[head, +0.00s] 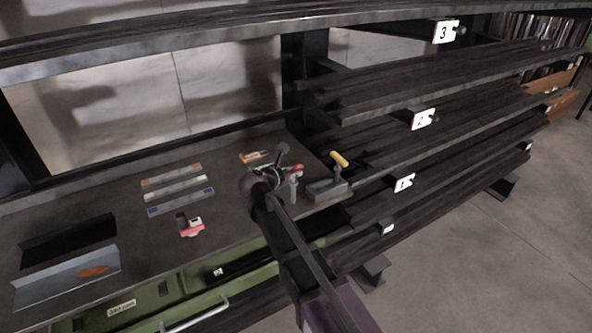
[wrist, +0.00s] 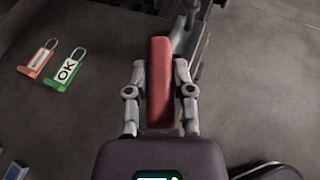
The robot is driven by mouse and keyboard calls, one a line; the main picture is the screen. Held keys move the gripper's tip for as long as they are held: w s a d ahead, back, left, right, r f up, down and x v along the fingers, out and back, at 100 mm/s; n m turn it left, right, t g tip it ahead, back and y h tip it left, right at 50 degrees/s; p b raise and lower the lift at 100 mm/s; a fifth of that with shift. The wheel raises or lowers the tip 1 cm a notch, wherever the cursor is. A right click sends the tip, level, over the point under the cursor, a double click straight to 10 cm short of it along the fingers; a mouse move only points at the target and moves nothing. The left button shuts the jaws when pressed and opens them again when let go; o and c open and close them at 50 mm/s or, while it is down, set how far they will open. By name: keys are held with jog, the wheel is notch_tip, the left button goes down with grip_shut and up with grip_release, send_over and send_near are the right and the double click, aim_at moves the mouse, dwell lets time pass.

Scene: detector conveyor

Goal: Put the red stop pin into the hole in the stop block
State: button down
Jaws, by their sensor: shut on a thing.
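The red stop pin (wrist: 160,82) is between the two fingers of my gripper (wrist: 160,95) in the wrist view, and the gripper is shut on it. In the head view my gripper (head: 278,177) is above the bench near its right end, with red of the pin (head: 297,168) showing at its right side. A grey block (head: 326,190), which looks like the stop block, stands just to the right, with a yellow-ended lever beside or on it. Its hole cannot be made out. The pin's lower end is not clear, and I cannot tell whether it touches anything.
Flat bars (head: 175,182), a small red-and-white item (head: 190,227) and angled metal plates (head: 65,280) lie on the bench. Dark shelving (head: 440,90) rises at right.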

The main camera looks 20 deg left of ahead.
jog(key=s+r+p, duration=0.1)
jog(key=s, duration=1.3)
jog(key=shift+s+d+r, duration=0.15)
jog(key=shift+s+d, duration=0.2)
jog(key=shift+d, duration=0.05)
